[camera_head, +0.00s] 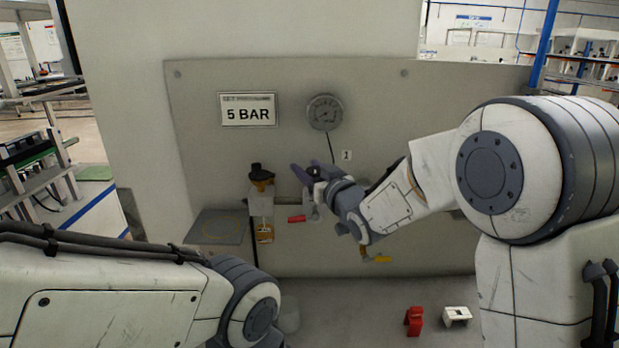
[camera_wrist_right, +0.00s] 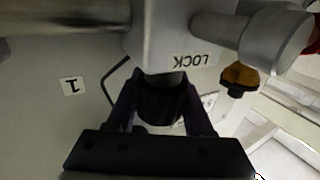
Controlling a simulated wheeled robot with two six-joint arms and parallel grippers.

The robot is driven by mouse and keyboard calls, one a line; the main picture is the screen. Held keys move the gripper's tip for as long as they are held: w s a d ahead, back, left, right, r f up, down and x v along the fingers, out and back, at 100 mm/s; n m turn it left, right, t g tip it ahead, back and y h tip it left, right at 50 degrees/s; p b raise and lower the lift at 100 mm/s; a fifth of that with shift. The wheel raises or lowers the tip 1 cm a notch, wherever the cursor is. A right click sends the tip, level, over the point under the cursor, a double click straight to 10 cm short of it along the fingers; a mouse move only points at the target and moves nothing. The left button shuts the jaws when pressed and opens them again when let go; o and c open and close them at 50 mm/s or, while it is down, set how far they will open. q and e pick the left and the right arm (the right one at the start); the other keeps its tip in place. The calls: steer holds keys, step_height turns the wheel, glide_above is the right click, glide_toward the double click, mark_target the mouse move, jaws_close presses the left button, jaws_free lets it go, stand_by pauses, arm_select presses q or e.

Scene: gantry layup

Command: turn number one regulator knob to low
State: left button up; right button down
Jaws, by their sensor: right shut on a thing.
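My right gripper (camera_head: 306,174) is at the wall panel, its fingers on either side of the black regulator knob (camera_wrist_right: 160,104). In the right wrist view the gripper (camera_wrist_right: 160,112) is shut on this knob, below a grey regulator body (camera_wrist_right: 165,35) marked LOCK. A "1" label (camera_wrist_right: 73,86) is beside it on the panel, and the same label (camera_head: 346,155) shows in the head view. In the head view the gripper hides most of the knob, and its setting cannot be read. My left gripper is out of view; only that arm's links show at lower left.
A round gauge (camera_head: 325,112) and a "5 BAR" sign (camera_head: 248,110) are on the panel above. A black-and-amber fitting (camera_head: 261,178), a red lever (camera_head: 297,219) and a yellow lever (camera_head: 377,259) are close to the gripper. Red (camera_head: 414,321) and white (camera_head: 457,316) pieces lie below.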

steer(key=shift+n+y, duration=0.3)
steer(key=shift+y, duration=0.1)
steer(key=shift+c, duration=1.4)
jaws_free()
steer(key=shift+a, duration=0.1)
steer(key=shift+s, duration=0.1)
steer(key=b+v, duration=0.3)
steer(key=v, duration=0.7)
steer(key=shift+s+r+b, duration=0.15)
steer(key=shift+s+b, duration=0.05)
steer(key=shift+b, duration=0.1)
